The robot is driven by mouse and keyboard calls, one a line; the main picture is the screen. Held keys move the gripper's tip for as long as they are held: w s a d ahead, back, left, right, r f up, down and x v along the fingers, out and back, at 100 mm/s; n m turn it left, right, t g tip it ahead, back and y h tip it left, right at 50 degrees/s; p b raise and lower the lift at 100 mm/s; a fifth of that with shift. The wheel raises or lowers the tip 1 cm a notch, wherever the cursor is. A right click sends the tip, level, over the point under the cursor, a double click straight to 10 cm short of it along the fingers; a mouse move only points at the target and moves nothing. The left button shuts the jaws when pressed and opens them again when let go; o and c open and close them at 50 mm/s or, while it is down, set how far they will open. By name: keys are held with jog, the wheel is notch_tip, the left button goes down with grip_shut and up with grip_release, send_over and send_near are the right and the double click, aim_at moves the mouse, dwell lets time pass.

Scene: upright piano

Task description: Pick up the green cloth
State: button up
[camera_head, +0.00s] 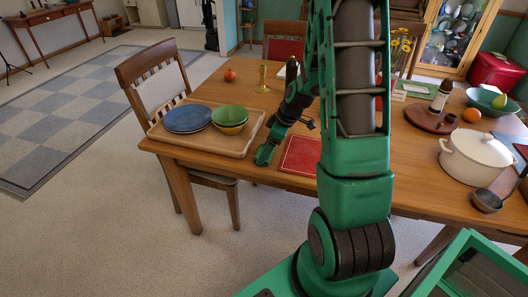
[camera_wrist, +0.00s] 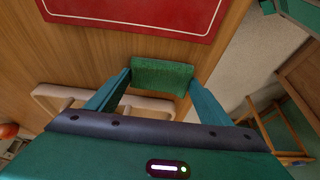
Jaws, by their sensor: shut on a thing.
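The green cloth (camera_wrist: 162,76) is a small folded textured piece between my fingertips in the wrist view. My gripper (camera_wrist: 160,82) is shut on it, with one finger against each side. In the head view my gripper (camera_head: 265,156) is at the near edge of the table, between the wooden tray and the red placemat. I cannot make out the cloth there apart from my green gripper. I cannot tell whether the cloth still touches the table.
The wooden tray (camera_head: 160,136), holding blue plates (camera_head: 187,117) and a green bowl (camera_head: 230,115), is left of my gripper. The red placemat (camera_head: 302,155) is right of it. A white pot (camera_head: 475,157) stands farther right. A chair (camera_head: 155,75) is at the table's left.

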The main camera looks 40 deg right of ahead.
jog(key=shift+r, duration=0.5)
jog(key=r, duration=0.2)
jog(key=a+r, duration=0.1)
jog(key=shift+r, duration=0.35)
jog(key=s+a+r, duration=0.2)
jog(key=a+r, duration=0.4)
jog(key=a, duration=0.4)
jog(key=shift+a, duration=0.25)
jog(key=shift+r, duration=0.1)
